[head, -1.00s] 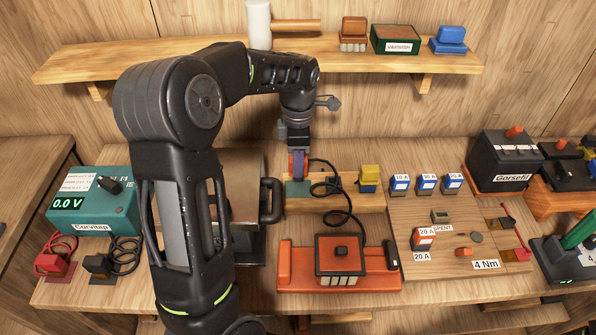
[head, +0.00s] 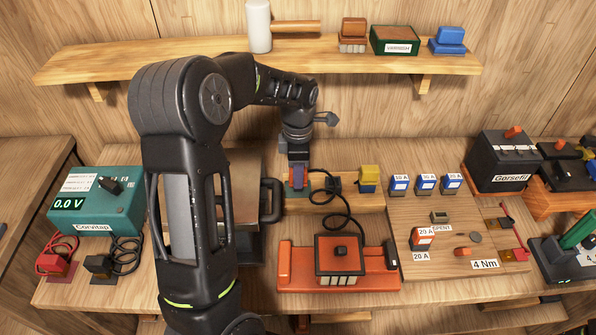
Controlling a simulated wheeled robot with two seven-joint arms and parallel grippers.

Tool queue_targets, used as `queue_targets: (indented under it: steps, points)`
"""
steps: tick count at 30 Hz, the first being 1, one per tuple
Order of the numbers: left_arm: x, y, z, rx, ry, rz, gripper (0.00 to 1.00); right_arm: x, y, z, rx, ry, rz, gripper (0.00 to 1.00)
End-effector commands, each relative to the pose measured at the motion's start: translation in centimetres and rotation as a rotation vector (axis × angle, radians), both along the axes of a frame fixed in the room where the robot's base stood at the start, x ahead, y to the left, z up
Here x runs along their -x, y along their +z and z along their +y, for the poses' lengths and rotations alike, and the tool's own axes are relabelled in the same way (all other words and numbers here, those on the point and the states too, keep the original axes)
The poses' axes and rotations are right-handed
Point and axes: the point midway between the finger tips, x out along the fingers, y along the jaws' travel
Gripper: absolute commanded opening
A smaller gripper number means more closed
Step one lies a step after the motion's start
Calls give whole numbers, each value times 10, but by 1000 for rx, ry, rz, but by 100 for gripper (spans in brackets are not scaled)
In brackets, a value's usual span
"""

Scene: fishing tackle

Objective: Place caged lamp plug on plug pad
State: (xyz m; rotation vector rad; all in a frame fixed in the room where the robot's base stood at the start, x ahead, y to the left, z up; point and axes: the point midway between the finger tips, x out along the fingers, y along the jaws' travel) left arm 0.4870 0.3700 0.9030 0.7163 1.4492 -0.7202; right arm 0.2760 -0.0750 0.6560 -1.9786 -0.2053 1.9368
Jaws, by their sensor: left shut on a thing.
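The caged lamp (head: 341,256) is a red-orange box with a dark knob on top, sitting on an orange tray (head: 297,281) at the front middle. Its black cable (head: 349,215) loops back up to my left gripper. My left gripper (head: 298,183) points down, shut on the lamp's plug, which is mostly hidden between the fingers. The green plug pad (head: 318,190) lies on a wooden block directly under the gripper and is partly covered by it. I cannot tell whether the plug touches the pad. My right gripper is not in view.
A wooden board (head: 408,258) with fuses lies to the right. A shelf (head: 200,55) runs above.

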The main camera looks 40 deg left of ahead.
Motion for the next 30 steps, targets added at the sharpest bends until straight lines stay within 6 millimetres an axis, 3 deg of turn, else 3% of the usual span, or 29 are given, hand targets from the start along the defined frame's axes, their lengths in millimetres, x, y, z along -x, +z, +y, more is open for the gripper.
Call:
queue_targets:
  steps: [1,2,9,22,30]
  points:
    - [0,-3,0,0,0,0,0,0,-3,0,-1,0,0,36]
    - [0,-2,0,0,0,0,36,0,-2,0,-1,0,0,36]
    - [0,-2,0,0,0,0,55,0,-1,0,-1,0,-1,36]
    - [-1,7,0,-1,0,-3,56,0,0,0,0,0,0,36]
    - [-2,53,0,-1,-1,-5,56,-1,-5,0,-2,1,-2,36]
